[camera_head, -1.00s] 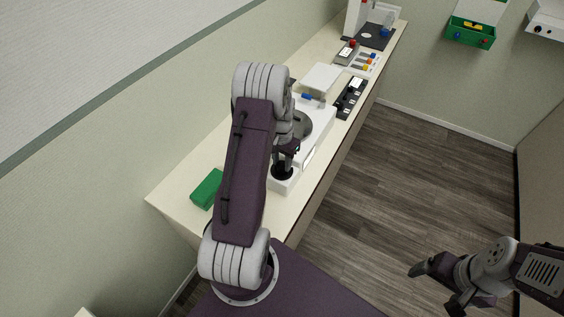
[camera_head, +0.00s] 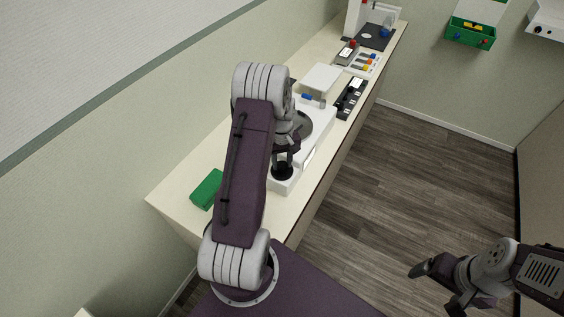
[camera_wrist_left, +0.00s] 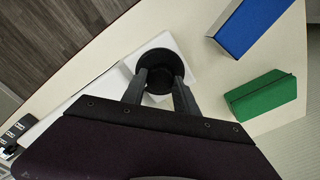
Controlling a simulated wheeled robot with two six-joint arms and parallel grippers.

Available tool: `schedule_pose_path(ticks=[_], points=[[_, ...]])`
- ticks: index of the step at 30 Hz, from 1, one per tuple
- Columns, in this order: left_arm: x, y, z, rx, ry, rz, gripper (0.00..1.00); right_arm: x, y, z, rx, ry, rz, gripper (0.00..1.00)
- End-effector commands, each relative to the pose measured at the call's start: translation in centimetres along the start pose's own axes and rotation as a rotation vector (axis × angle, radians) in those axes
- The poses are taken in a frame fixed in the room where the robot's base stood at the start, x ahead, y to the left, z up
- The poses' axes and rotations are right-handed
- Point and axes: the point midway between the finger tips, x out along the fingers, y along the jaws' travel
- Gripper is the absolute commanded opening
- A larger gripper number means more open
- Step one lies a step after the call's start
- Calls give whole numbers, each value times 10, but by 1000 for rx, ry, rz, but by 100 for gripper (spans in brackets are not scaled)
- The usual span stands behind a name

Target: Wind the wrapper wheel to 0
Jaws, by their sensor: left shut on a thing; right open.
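The wrapper is a long white machine (camera_head: 318,132) on the counter, with a grey round part partly behind my arm. Its black wheel (camera_head: 283,172) sits on the near end; in the left wrist view the wheel (camera_wrist_left: 160,56) is a round black knob on a white base. My left gripper (camera_head: 284,160) points down at the wheel, and in the left wrist view its two fingers (camera_wrist_left: 160,88) are shut on it from either side. No number on the wheel can be read. My right gripper (camera_head: 436,288) is open and empty over the floor at the lower right.
A green block (camera_head: 207,188) lies left of my left arm; a blue block (camera_wrist_left: 250,22) shows in the left wrist view. A black strip (camera_head: 351,98) and other devices stand farther along the counter (camera_head: 180,172). A green box (camera_head: 470,36) hangs on the far wall.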

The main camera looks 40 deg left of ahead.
Motion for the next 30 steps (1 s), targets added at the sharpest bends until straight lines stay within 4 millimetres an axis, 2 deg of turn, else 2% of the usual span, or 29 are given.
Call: schedule_pose_path(ticks=[10,25,26,27,28,30], points=[[0,0,1,-108,-2,-1,0,0,0,0,0,0,0,85],[0,0,1,-122,-2,-1,0,0,0,0,0,0,0,85],[0,0,1,-122,-2,-1,41,0,0,0,0,0,0,85],[0,0,1,-122,-2,-1,52,0,0,0,0,0,0,85],[0,0,1,-122,-2,-1,57,0,0,0,0,0,0,85],[0,0,1,-122,-2,-1,57,0,0,0,0,0,0,85]])
